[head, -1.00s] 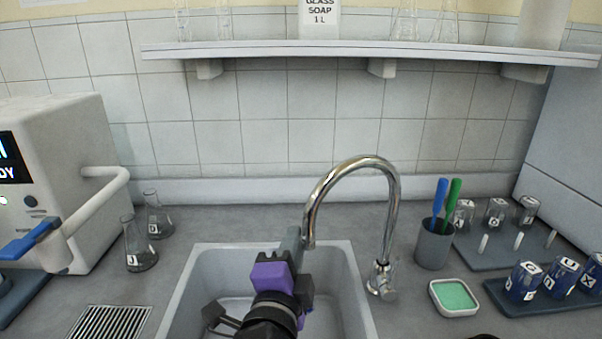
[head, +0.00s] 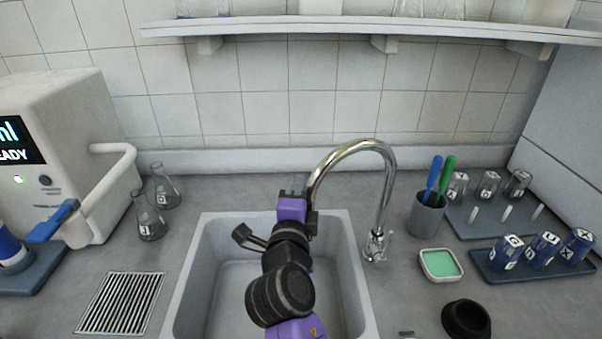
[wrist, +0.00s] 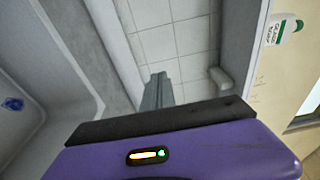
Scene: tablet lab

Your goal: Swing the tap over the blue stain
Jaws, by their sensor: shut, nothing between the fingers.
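The chrome tap (head: 387,185) stands at the sink's right rear corner. Its curved neck arches left, and its spout end comes down beside my gripper (head: 293,191), partly hidden by it. My gripper is shut and empty, just left of the spout; I cannot tell whether they touch. Its closed grey fingers also show in the wrist view (wrist: 157,92). The blue stain (wrist: 12,103) shows in the wrist view at the left edge, on the pale sink surface. In the head view my arm stands over the sink, and the stain is not visible there.
The grey sink (head: 190,285) lies below my arm. Right of the tap are a brush cup (head: 427,215), a green sponge dish (head: 440,264) and a blue glass rack (head: 500,272). Two flasks (head: 150,222) and a white machine (head: 75,130) stand left. A shelf (head: 290,27) runs above.

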